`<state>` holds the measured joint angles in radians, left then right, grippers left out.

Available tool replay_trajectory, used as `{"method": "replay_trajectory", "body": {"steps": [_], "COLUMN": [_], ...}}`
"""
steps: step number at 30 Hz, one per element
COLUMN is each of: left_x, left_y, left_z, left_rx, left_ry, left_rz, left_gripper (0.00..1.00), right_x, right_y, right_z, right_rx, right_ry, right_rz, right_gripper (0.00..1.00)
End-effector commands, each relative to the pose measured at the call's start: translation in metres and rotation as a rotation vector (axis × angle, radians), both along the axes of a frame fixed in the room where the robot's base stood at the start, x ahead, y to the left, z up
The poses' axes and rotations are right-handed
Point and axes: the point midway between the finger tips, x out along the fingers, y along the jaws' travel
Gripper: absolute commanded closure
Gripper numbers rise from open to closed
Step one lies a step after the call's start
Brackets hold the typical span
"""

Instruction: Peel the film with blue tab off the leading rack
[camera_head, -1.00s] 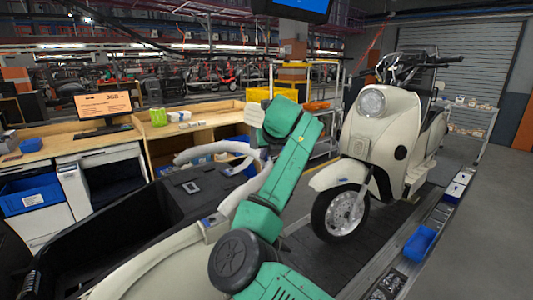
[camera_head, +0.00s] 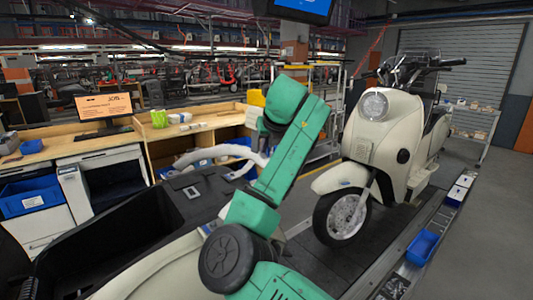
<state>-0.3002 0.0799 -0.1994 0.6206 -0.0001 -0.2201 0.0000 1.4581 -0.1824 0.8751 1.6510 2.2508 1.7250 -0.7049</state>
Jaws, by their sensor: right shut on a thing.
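The leading rack (camera_head: 215,155) is a set of pale curved bars at the rear of the near cream scooter, left of my right arm. My right gripper (camera_head: 257,148) is near the rack's right end, mostly hidden behind my teal forearm. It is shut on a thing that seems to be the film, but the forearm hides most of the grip. I cannot make out the film's outline or its blue tab clearly. My left gripper is out of view.
A second cream scooter (camera_head: 385,145) stands upright on the conveyor (camera_head: 305,255) at the right. A blue bin (camera_head: 422,247) sits on the conveyor's side rail. A wooden workbench (camera_head: 190,131) with a monitor (camera_head: 104,106) stands behind at the left.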

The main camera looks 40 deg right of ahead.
Motion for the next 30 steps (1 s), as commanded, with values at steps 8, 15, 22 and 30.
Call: {"method": "replay_trajectory", "body": {"steps": [8, 15, 22, 30], "left_x": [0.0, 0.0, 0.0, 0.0], "left_y": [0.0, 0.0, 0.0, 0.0], "left_z": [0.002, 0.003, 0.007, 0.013], "left_rx": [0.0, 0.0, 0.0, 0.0], "left_ry": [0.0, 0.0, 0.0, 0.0], "left_rz": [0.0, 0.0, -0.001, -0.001], "left_gripper": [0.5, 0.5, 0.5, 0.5], "right_x": [-0.005, -0.006, -0.015, -0.026], "right_y": [0.004, 0.005, 0.012, 0.02], "right_z": [0.013, 0.017, 0.038, 0.061], "right_rx": [-0.002, -0.003, -0.003, -0.002], "right_ry": [-0.003, -0.005, -0.008, -0.007], "right_rz": [-0.001, 0.0, -0.001, 0.001], "right_gripper": [1.0, 1.0, 1.0, 1.0]}}
